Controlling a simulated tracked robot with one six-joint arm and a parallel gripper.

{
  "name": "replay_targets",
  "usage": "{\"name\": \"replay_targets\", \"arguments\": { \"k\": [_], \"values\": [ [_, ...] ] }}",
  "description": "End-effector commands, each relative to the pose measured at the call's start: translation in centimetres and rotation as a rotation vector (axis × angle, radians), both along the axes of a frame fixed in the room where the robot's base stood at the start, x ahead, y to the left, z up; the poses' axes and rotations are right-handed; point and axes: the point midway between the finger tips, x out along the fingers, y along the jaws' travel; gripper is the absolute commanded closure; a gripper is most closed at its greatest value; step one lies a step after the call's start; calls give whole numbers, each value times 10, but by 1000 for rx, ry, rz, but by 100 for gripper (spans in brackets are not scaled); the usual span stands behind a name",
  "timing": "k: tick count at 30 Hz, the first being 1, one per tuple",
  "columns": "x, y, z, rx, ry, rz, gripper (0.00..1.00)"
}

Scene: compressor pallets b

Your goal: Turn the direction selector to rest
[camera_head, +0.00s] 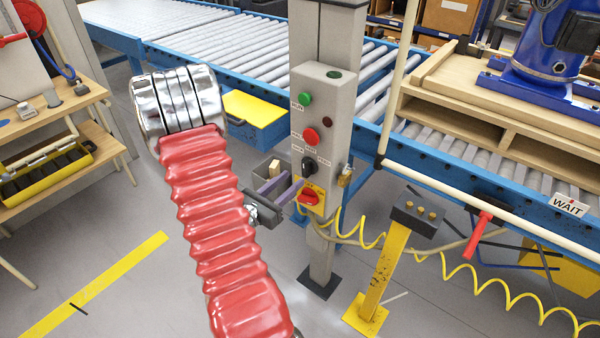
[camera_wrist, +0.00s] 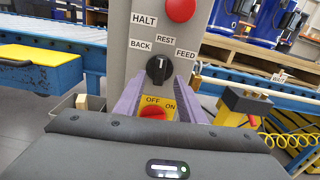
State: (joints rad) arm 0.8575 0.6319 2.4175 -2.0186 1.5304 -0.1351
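The direction selector (camera_wrist: 159,69) is a round black knob on the grey control box, between the labels BACK, REST and FEED. Its short white mark looks to point upward, roughly toward REST. In the head view the selector (camera_head: 308,165) sits below the red button. My gripper (camera_wrist: 160,86) has two purple fingers spread apart with nothing between them. Their tips are close to the box, on either side of and slightly below the knob. I cannot tell whether they touch the box. In the head view my gripper (camera_head: 284,186) is left of the box's lower part.
A red OFF/ON switch (camera_wrist: 153,112) on a yellow plate lies just below the selector, between the fingers in view. A red button (camera_wrist: 181,9) is above. A padlock (camera_head: 345,177) hangs at the box's right side. A yellow post (camera_head: 374,289) and coiled hose stand right.

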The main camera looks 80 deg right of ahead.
Motion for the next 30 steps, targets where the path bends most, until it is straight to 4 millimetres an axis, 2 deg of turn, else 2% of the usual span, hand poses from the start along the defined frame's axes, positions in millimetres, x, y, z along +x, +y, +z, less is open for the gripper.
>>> {"name": "replay_targets", "arguments": {
  "k": [13, 25, 30],
  "values": [
    [-20, -45, 0, 0, -1, -2, 64],
    [-22, -50, 0, 0, 0, 1, 64],
    [-22, -50, 0, 0, 0, 1, 75]
  ]
}}
